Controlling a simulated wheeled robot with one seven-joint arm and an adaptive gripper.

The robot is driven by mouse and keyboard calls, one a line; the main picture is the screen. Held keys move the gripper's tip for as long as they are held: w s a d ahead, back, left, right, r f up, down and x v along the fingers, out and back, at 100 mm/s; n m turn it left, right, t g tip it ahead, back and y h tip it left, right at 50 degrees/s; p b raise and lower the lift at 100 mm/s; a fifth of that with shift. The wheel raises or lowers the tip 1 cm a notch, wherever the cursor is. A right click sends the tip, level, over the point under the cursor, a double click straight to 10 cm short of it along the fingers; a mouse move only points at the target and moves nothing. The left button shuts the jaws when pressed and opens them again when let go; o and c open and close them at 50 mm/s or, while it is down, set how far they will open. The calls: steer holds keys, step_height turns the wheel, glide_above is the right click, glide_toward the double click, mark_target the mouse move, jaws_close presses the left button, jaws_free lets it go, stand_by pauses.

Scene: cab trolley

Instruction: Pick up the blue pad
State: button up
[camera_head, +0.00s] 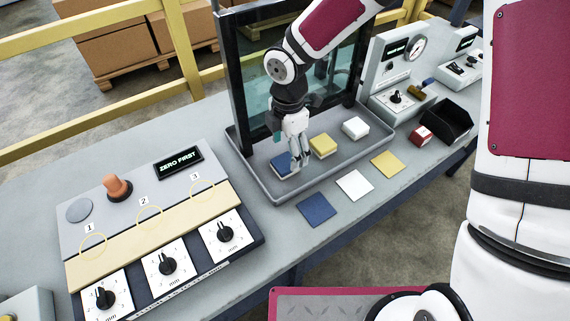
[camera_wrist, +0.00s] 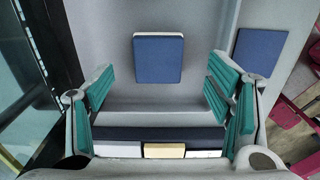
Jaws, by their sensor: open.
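The blue pad (camera_head: 281,165) is a small block with a blue top and pale edge, lying in the near left part of the grey tray (camera_head: 259,190). My gripper (camera_head: 297,160) is above it, pointing down and partly covering it in the head view. In the wrist view my gripper (camera_wrist: 161,72) is open and empty, its teal-lined fingers wide apart. The blue pad (camera_wrist: 158,58) shows whole there, lying flat ahead of the fingertips and between their lines. Whether the fingertips are level with it is unclear.
A yellow pad (camera_head: 322,145) and a white pad (camera_head: 355,128) share the tray. A dark-framed clear panel (camera_head: 240,85) stands along the back. Flat blue (camera_head: 317,209), white (camera_head: 355,185) and yellow (camera_head: 387,164) squares lie in front. A dial console (camera_head: 160,220) stands left.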

mark_target(285, 161)
steer(key=shift+a+f, duration=0.2)
steer(key=shift+f, duration=1.15)
steer(key=shift+a+f, duration=0.15)
steer(key=shift+f, duration=1.15)
steer(key=c, duration=1.3)
